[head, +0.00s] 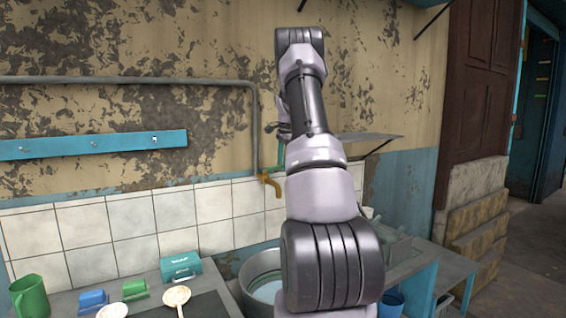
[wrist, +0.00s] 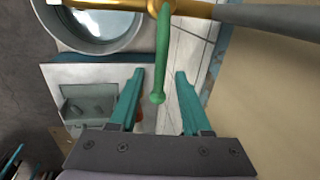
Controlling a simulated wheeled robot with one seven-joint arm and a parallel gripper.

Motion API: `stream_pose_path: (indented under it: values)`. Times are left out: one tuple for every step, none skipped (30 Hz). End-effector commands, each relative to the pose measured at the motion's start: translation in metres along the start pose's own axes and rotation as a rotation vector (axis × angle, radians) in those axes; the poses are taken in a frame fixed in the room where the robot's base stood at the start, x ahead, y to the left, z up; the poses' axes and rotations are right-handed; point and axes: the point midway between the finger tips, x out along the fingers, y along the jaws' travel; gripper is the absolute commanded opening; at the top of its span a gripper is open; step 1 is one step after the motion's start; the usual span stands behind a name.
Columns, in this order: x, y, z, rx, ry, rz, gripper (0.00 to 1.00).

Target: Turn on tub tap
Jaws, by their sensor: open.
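The brass tap (head: 272,188) is on the tiled wall above the round metal tub (head: 262,291), at the end of a grey pipe. In the wrist view the tap's brass body (wrist: 188,9) is at the top, with its long green handle (wrist: 162,50) pointing down the picture. My gripper (wrist: 159,73) is open, with one teal finger on each side of the handle's rounded end. The handle appears between the fingers, with gaps on both sides; the depth is unclear. In the head view my arm hides most of my gripper and the handle.
A wall shelf (head: 370,136) is right of the arm. The wall (wrist: 270,80) is close by on the right in the wrist view.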

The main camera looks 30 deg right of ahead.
Motion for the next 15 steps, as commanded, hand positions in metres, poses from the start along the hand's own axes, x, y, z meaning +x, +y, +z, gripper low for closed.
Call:
stream_pose_path:
  values:
    - [-0.0001, 0.0000, 0.0000, 0.000, 0.000, 0.000, 0.48]
    - [-0.0002, 0.0000, 0.0000, 0.000, 0.000, 0.000, 0.48]
    - [-0.0002, 0.0000, 0.0000, 0.000, 0.000, 0.000, 0.48]
    - [-0.0003, 0.0000, 0.0000, 0.000, 0.000, 0.000, 0.44]
    - [-0.0003, 0.0000, 0.0000, 0.000, 0.000, 0.000, 0.33]
    - [-0.0004, 0.0000, 0.0000, 0.000, 0.000, 0.000, 0.17]
    - [-0.0004, 0.0000, 0.0000, 0.000, 0.000, 0.000, 0.06]
    - [-0.0004, 0.0000, 0.0000, 0.000, 0.000, 0.000, 0.00]
    - [-0.0005, -0.0001, 0.0000, 0.000, 0.000, 0.000, 0.00]
    - [-0.0005, 0.0000, 0.0000, 0.000, 0.000, 0.000, 0.00]
    - [-0.0005, -0.0001, 0.0000, 0.000, 0.000, 0.000, 0.00]
    - [-0.0006, -0.0001, 0.0000, 0.000, 0.000, 0.000, 0.00]
    - [-0.0006, -0.0001, 0.0000, 0.000, 0.000, 0.000, 0.00]
    - [-0.0006, -0.0001, 0.0000, 0.000, 0.000, 0.000, 0.00]
    - [-0.0006, -0.0001, 0.0000, 0.000, 0.000, 0.000, 0.00]
